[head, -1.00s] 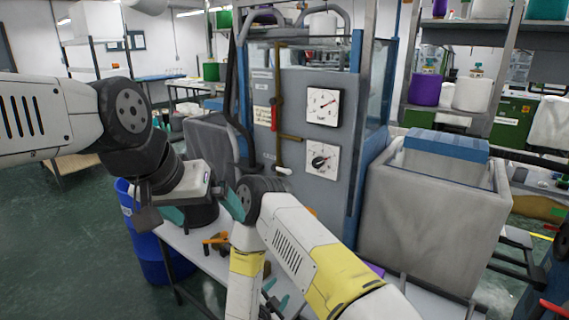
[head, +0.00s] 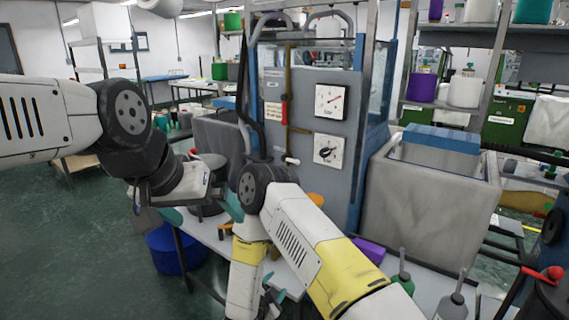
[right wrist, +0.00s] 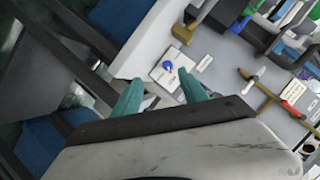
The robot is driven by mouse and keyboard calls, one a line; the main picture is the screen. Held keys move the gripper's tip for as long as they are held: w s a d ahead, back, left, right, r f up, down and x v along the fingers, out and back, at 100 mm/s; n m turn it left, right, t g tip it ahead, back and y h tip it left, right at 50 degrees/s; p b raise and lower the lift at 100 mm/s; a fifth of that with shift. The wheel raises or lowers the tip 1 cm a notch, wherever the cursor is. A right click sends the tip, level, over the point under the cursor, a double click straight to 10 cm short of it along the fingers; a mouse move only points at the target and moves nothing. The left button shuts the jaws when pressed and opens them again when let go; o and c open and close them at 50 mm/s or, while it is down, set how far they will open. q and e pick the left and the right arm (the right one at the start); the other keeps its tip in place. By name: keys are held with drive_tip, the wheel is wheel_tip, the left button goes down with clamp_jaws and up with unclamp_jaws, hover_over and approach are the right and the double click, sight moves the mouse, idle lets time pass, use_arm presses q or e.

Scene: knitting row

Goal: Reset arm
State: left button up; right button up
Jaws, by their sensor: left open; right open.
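My left gripper (head: 202,211) hangs at left centre in the head view. Its teal fingers are spread, with nothing seen held between them. A dark round pot shows behind it. My right arm folds down at the lower centre, and its gripper (head: 273,288) is low over the table, partly hidden by my forearm. In the right wrist view the right gripper's teal fingers (right wrist: 160,95) are wide apart and empty. Beyond them is a white plate with a blue knob (right wrist: 168,67).
A grey machine (head: 300,110) with two dials stands behind my arms. A grey bin (head: 425,215) is at right. The table (head: 435,285) holds a purple block (head: 368,250), a green bottle (head: 403,275) and a grey bottle (head: 452,302). A blue barrel (head: 172,250) stands at left; floor is clear beyond.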

drive_tip(key=w+a+r+n+g+y, duration=0.15)
drive_tip(key=w+r, duration=0.25)
drive_tip(key=r, duration=0.4)
drive_tip(key=w+a+r+y, duration=0.1)
drive_tip(key=w+r+y, duration=0.2)
drive_tip(key=w+r, duration=0.35)
drive_tip(key=s+d+r+n+g+y, duration=0.1)
drive_tip(key=s+r+n+y, duration=0.1)
drive_tip(key=r, duration=0.6)
drive_tip(key=s+d+r+n+y, duration=0.1)
drive_tip(key=s+d+r+n, duration=0.1)
drive_tip(key=r, duration=0.6)
drive_tip(key=s+d+r+n+g+y, duration=0.15)
drive_tip(key=s+d+r+n, duration=0.25)
drive_tip(key=s+d+r, duration=0.45)
drive_tip(key=s+d+r+n+g+h, duration=0.1)
drive_tip(key=s+d, duration=0.3)
drive_tip(key=s, duration=0.5)
drive_tip(key=s+d+r+n+g+h, duration=0.1)
drive_tip(key=s+d, duration=0.3)
drive_tip(key=s, duration=0.6)
drive_tip(key=shift+d+r+n, duration=0.15)
drive_tip(key=shift+r+n, duration=0.6)
drive_tip(key=shift+n, duration=0.1)
drive_tip(key=shift+s, duration=0.1)
